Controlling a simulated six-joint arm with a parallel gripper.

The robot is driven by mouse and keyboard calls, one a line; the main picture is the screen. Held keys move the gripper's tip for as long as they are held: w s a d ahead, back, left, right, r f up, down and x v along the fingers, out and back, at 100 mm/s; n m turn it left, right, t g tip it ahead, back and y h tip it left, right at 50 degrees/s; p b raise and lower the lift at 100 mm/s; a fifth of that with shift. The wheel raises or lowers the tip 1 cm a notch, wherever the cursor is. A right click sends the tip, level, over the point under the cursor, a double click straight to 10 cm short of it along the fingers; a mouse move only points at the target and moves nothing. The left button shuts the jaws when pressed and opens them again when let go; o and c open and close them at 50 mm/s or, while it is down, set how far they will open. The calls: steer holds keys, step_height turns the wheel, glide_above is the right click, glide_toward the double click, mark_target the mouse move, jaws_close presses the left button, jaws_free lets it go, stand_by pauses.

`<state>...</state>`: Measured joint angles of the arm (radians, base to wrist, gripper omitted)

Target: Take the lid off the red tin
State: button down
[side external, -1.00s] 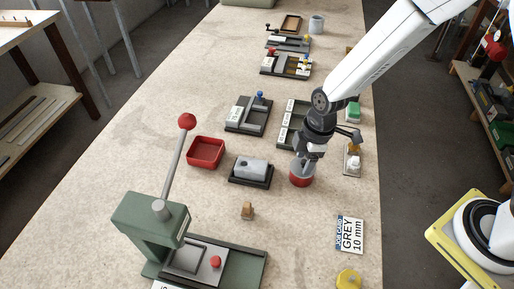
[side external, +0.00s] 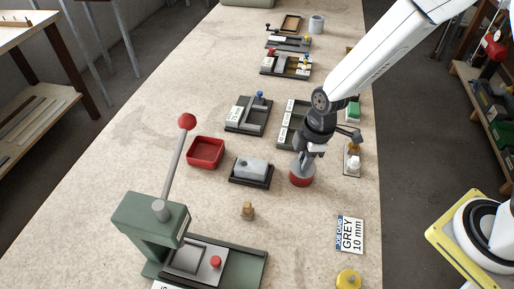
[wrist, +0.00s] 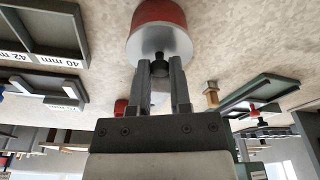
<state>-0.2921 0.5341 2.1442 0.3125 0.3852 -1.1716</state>
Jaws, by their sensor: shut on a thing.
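The red tin (side external: 301,181) stands upright on the bench, right of centre in the side view. Its grey lid (wrist: 160,44) sits on top of the red body, with no clear gap between them. The lid has a small dark knob, seen in the wrist view. My gripper (wrist: 160,70) is above the tin and shut on this knob, one finger on each side. In the side view the gripper hides part of the lid's top.
A grey block on a dark base (side external: 250,170) and an open red tray (side external: 206,152) are to the left. A green press (side external: 150,222) with a red-knobbed lever stands in front left. A job card (side external: 350,234) lies front right. Bare bench lies between the tin and the card.

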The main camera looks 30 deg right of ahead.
steer(key=shift+r, duration=0.1)
steer(key=shift+r, duration=0.8)
steer(key=s+d+r, duration=0.3)
steer(key=s+r, duration=0.8)
steer(key=s, duration=0.2)
steer(key=shift+s+d, duration=0.2)
steer(key=shift+d, duration=0.1)
steer(key=shift+r, duration=0.1)
